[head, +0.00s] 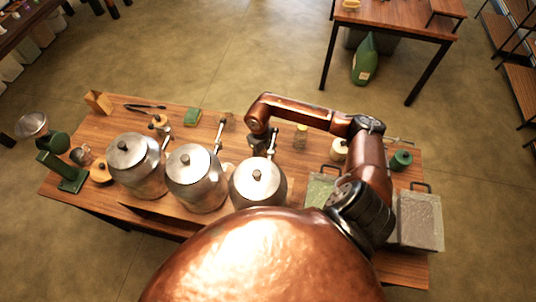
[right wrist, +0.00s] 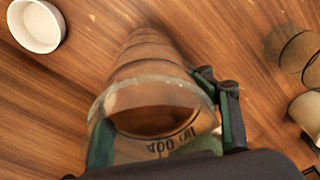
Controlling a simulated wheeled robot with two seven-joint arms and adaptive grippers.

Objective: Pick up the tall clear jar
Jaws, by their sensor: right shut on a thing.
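The tall clear jar (right wrist: 150,95) shows in the right wrist view, with ribbed see-through walls and printed markings near its rim. My right gripper (right wrist: 165,130) has a finger on each side of it near the rim and is shut on it. The wood table shows through the jar. I cannot tell whether its base touches the table. In the head view my right gripper (head: 263,146) is behind the rightmost metal pot, and the jar in it is not clearly visible. My left gripper is not in view.
Three lidded metal pots (head: 196,178) stand along the front of the table (head: 95,205). A white bowl (right wrist: 37,25) is at the wrist view's upper left. Other jars (right wrist: 297,52) stand at its right. A green scale (head: 62,172) and a grey lidded box (head: 420,222) stand at the table's ends.

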